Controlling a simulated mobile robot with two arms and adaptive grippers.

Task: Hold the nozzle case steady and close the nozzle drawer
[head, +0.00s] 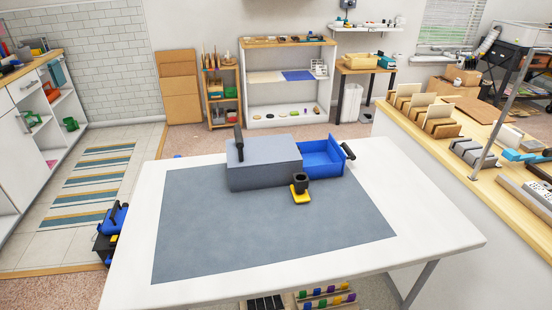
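The nozzle case (262,169) is a grey box on the grey mat near the back of the white table. A black upright handle (239,144) stands at its left end. The blue nozzle drawer (322,160) sticks out of the case's right side, open at the top. A black handle (348,151) is on the drawer's outer end. I see nothing inside the drawer from here. Neither of my grippers is in view, and nothing touches the case or drawer from my side.
A small black cup-like piece on a yellow base (301,195) stands on the mat just in front of the case and drawer. The mat (260,240) is otherwise clear. A blue and black item (110,232) is beside the table's left edge. A wooden counter (450,145) runs along the right.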

